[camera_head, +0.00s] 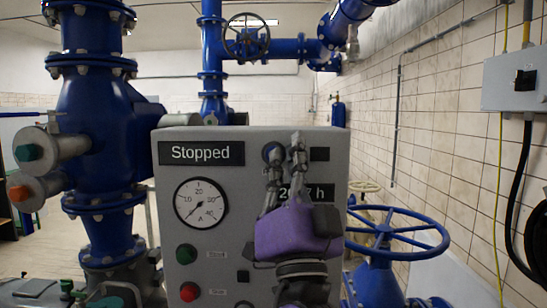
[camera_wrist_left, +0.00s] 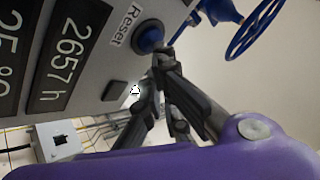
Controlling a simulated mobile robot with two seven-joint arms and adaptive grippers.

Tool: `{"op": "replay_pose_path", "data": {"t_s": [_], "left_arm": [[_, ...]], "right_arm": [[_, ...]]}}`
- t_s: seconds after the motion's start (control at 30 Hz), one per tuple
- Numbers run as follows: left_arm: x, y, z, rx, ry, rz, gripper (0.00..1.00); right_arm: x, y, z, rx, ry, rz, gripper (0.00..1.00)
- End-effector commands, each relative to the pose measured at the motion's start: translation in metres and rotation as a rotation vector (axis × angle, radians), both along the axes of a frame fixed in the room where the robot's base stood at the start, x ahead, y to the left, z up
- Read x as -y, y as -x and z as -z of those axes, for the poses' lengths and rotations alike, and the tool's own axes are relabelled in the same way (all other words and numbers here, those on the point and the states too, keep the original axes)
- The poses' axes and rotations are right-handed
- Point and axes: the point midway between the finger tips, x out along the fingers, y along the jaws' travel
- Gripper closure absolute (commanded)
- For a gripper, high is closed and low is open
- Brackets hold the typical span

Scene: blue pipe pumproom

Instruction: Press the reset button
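The reset button is a round blue knob (camera_wrist_left: 148,37) on the grey panel, beside the white "Reset" label (camera_wrist_left: 121,26) in the left wrist view. In the head view my left gripper (camera_head: 284,150), with a purple body, is raised in front of the panel's upper right. Its fingers cover much of the button there. In the left wrist view the left gripper's fingers (camera_wrist_left: 157,68) converge close together just below the button, with nothing held. I cannot tell whether a fingertip touches the button. My right gripper is not in view.
The grey control panel (camera_head: 237,192) carries a "Stopped" display (camera_head: 201,153), a dial gauge (camera_head: 201,203), a green button (camera_head: 186,254) and a red button (camera_head: 189,292). A blue handwheel (camera_head: 397,232) stands close at its right. Blue pipework (camera_head: 95,115) stands at its left.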

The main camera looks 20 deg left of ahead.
Motion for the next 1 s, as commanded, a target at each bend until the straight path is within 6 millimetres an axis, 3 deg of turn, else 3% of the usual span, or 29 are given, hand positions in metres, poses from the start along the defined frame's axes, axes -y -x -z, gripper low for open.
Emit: {"op": "replay_pose_path", "data": {"t_s": [0.43,1.0], "left_arm": [[0.002,0.007,0.001,-0.002,0.001,0.001,1.0],[0.017,0.059,0.001,-0.001,0.002,0.001,1.0]], "right_arm": [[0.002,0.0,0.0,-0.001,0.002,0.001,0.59],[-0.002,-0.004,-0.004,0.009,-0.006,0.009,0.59]]}}
